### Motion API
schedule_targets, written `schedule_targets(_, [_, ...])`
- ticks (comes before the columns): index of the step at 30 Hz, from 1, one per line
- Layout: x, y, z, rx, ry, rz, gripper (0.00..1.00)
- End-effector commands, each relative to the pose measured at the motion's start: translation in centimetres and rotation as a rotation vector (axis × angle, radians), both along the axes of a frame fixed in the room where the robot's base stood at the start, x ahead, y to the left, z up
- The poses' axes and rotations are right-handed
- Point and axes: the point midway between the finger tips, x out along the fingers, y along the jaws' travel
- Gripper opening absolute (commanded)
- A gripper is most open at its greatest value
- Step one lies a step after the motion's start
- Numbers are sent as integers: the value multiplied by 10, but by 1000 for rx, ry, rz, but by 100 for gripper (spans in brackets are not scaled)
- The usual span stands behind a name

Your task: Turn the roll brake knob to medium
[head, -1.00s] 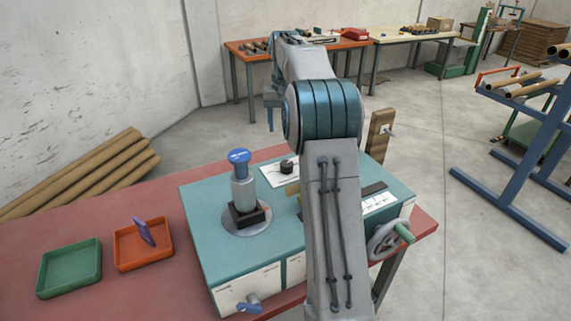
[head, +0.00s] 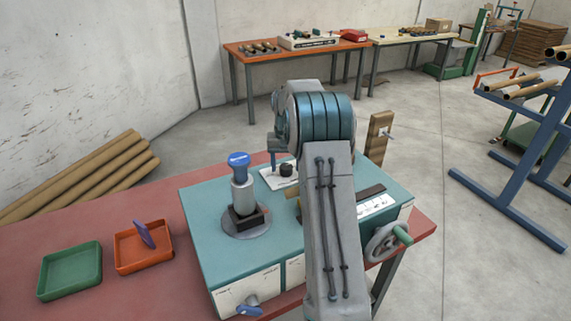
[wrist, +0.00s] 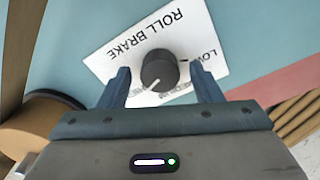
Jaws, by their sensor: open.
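The roll brake knob (wrist: 159,71) is round and black, on a white label plate (wrist: 110,58) reading "ROLL BRAKE". Its white pointer line slants to the lower left in the wrist view. "LOW" is printed at the plate's right; other lettering below the knob is too blurred to read. My gripper (wrist: 161,72) is open, with one blue finger on each side of the knob and visible gaps between. In the head view the knob (head: 286,169) sits on the teal machine top, and my gripper (head: 272,160) is beside it, partly hidden by my arm.
A blue-topped post (head: 240,185) stands on the teal machine (head: 215,210) left of the knob. A handwheel (head: 385,242) is at the right. Green (head: 70,290) and orange (head: 145,265) trays lie on the red table at the left.

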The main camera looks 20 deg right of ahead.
Motion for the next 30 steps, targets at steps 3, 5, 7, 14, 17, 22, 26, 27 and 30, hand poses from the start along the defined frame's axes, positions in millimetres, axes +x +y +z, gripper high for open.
schedule_targets(3, [0, 0, -4, 0, 1, 0, 59])
schedule_targets(5, [0, 0, -5, 0, 1, 0, 59])
schedule_targets(7, [0, 0, -5, 0, 0, 0, 59])
schedule_targets(14, [0, 0, -5, 0, 0, 0, 28])
schedule_targets(17, [0, 0, -5, 0, 0, 0, 14])
schedule_targets(22, [0, 0, -5, 1, 0, 5, 14])
schedule_targets(26, [0, 0, -5, 1, 0, 32, 14])
schedule_targets(27, [0, 0, -5, 1, 0, 45, 14])
schedule_targets(30, [0, 0, -5, 1, 0, 93, 14])
